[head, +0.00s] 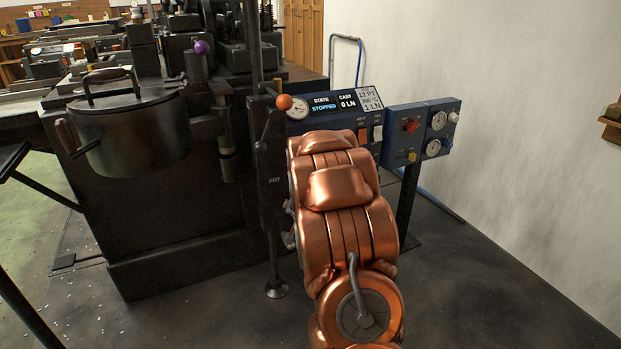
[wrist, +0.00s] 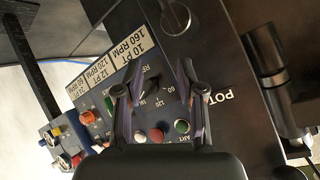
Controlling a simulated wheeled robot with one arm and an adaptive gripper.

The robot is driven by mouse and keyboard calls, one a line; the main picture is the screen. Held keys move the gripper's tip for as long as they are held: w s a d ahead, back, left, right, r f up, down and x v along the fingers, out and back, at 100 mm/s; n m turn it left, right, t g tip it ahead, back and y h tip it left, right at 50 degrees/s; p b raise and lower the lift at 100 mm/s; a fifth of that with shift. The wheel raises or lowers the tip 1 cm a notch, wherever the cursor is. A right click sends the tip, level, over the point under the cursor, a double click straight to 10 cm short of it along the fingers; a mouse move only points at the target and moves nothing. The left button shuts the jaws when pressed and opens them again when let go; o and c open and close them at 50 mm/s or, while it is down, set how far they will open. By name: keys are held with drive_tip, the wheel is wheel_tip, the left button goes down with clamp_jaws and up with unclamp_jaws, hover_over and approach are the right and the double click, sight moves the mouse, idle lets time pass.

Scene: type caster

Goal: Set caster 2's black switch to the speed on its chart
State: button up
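In the wrist view, the speed chart (wrist: 131,60) on the dark blue panel has white labels reading 10 PT 160 RPM, 12 PT 120 RPM and 24 PT 60 RPM. Beside it is a dial marked RPM with 60 and 120 legible. The black switch (wrist: 152,89) shows as a dark shape at that dial, between my fingers in the picture; its pointing direction is unclear. My gripper (wrist: 159,70) is open over the panel, with no visible contact. In the head view, my copper arm hides the gripper and switch. A card (head: 370,99) there reads 12 PT, 360 °C, 1 LN.
The display (head: 334,103) reads STOPPED, 0 LN. Red (wrist: 157,136) and green (wrist: 182,126) buttons sit near my fingers. A gauge box (head: 421,131) stands right of the panel. The dark machine with its pot (head: 133,130) stands left. Floor at the right is clear.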

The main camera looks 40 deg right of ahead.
drive_tip(key=d+m+t+p, duration=0.35)
drive_tip(key=d+t, duration=0.35)
drive_tip(key=d, duration=0.5)
drive_tip(key=b+x, duration=0.2)
drive_tip(key=x, duration=0.5)
drive_tip(key=shift+w+r+m+h, duration=0.3)
drive_tip(key=shift+m+h, duration=0.1)
drive_tip(key=shift+m, duration=0.05)
drive_tip(key=shift+d, duration=0.1)
drive_tip(key=shift+c, duration=0.4)
clamp_jaws()
